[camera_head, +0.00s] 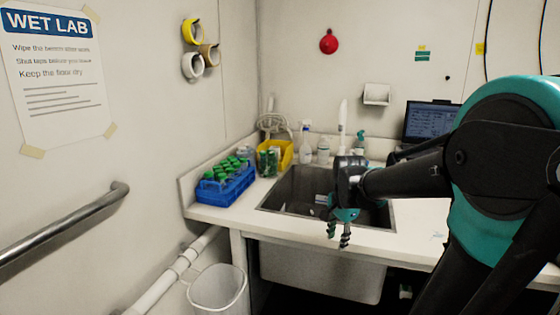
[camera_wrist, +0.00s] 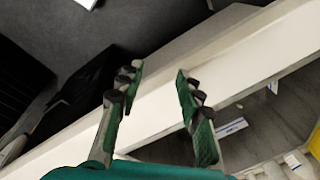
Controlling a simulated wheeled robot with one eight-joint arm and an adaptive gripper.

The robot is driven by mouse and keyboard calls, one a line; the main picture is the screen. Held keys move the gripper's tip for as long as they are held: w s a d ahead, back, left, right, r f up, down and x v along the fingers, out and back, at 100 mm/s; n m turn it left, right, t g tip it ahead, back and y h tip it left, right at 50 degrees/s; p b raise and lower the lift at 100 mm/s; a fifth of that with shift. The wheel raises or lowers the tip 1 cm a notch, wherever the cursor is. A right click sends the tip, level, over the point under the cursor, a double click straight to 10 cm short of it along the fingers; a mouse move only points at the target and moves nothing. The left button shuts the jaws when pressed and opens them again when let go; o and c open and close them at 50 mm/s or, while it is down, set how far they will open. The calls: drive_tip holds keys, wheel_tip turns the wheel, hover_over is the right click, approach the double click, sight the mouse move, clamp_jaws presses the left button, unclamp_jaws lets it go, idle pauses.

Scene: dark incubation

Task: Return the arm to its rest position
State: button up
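My gripper (camera_head: 339,236) hangs in front of the sink's front edge in the head view, fingers pointing down. In the wrist view my gripper (camera_wrist: 158,75) has its two green and grey fingers apart, with nothing between them. Below the fingers are the pale counter edge (camera_wrist: 165,95) and the dark floor (camera_wrist: 145,22). My arm reaches in from the right of the head view, bent at a teal and black joint.
The sink (camera_head: 290,186) is set in the white counter (camera_head: 420,232). A blue rack (camera_head: 228,190) of green-capped bottles stands left of it. A yellow bin (camera_head: 286,152), spray bottle (camera_head: 305,148) and laptop (camera_head: 428,121) are behind. A waste bin (camera_head: 218,290) stands below.

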drive_tip(key=s+d+f+n+t, duration=0.1)
drive_tip(key=s+f+n+t, duration=0.1)
drive_tip(key=s+f+n, duration=0.9)
drive_tip(key=shift+s+d+n, duration=0.35)
drive_tip(key=shift+s+n, duration=0.35)
drive_tip(key=shift+s, duration=0.1)
